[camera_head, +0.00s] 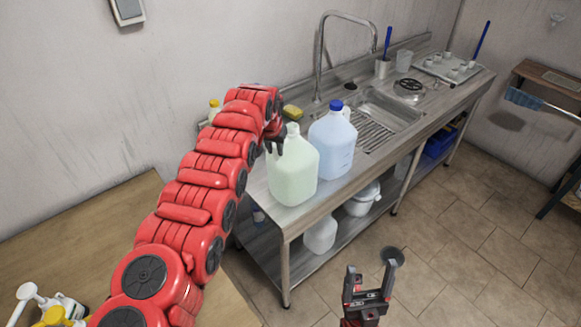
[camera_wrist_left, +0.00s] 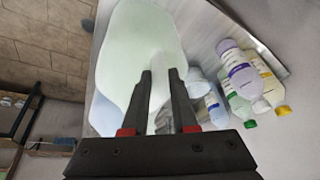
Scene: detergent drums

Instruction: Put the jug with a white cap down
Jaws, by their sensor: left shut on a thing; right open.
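The pale green jug with a white cap (camera_head: 296,172) is upright at the near end of the steel counter (camera_head: 372,175), close to its front edge. I cannot tell whether its base touches the counter. My left gripper (camera_head: 275,143) is shut on the jug at its upper left, near the handle; the arm hides part of this. In the left wrist view the jug (camera_wrist_left: 135,45) fills the upper middle, with the fingers (camera_wrist_left: 161,82) around its handle. My right gripper (camera_head: 368,288) is open and empty, low in front of the counter.
A pale blue jug with a blue cap (camera_head: 333,142) stands just right of the green one. The sink (camera_head: 375,112) and tap (camera_head: 322,60) are behind it. Several bottles (camera_wrist_left: 245,85) show beside the jug in the wrist view. A wooden table (camera_head: 90,235) is at left.

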